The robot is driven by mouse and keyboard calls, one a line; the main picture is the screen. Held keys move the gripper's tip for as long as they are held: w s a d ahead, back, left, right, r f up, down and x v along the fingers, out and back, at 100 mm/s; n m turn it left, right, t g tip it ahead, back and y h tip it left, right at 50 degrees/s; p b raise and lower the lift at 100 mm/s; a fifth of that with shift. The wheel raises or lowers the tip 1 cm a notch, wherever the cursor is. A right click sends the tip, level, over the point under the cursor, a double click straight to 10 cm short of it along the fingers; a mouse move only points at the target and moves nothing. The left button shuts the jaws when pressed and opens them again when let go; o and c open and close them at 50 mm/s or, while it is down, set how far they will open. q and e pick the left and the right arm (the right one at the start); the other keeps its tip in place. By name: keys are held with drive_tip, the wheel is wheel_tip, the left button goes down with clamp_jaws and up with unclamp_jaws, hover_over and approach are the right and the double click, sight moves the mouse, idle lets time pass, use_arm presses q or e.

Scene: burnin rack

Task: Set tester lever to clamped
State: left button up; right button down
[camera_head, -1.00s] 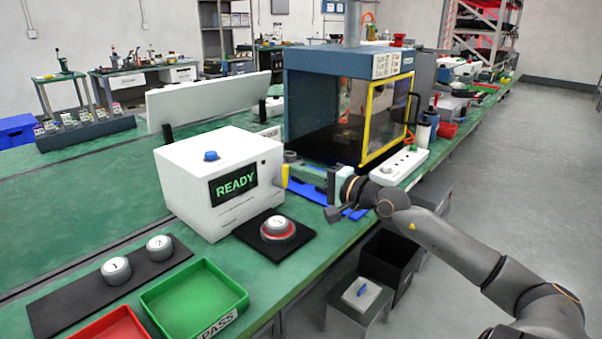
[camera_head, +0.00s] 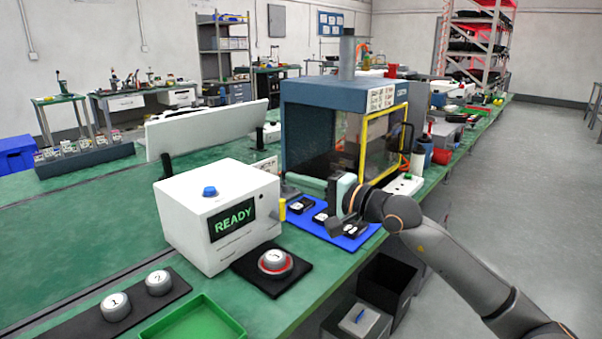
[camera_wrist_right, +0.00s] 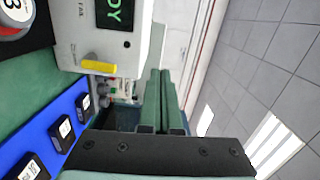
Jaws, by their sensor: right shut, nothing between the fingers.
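The tester (camera_head: 218,215) is a white box with a green READY display and a blue button (camera_head: 209,191) on top. A yellow lever (camera_head: 282,209) is on its right side, pointing down in the head view; it also shows in the wrist view (camera_wrist_right: 98,66). My right gripper (camera_head: 336,192) is to the right of the lever, above the blue mat and apart from the lever. Its pale green fingers (camera_wrist_right: 162,100) are shut with nothing between them. A grey round piece (camera_head: 275,262) with a red ring sits on a black pad before the tester. My left gripper is out of view.
A blue mat (camera_head: 345,241) with several black modules lies under my right gripper. A blue chamber with a yellow-framed door (camera_head: 384,135) stands behind it. A green tray (camera_head: 195,322) and two numbered grey pieces (camera_head: 116,305) are at the front left.

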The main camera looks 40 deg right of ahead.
drive_tip(key=s+a+r, duration=0.5)
drive_tip(key=s+a, duration=0.1)
drive_tip(key=s, duration=0.1)
drive_tip(key=shift+a, duration=0.25)
drive_tip(key=shift+s+f, duration=0.1)
drive_tip(key=shift+s, duration=0.1)
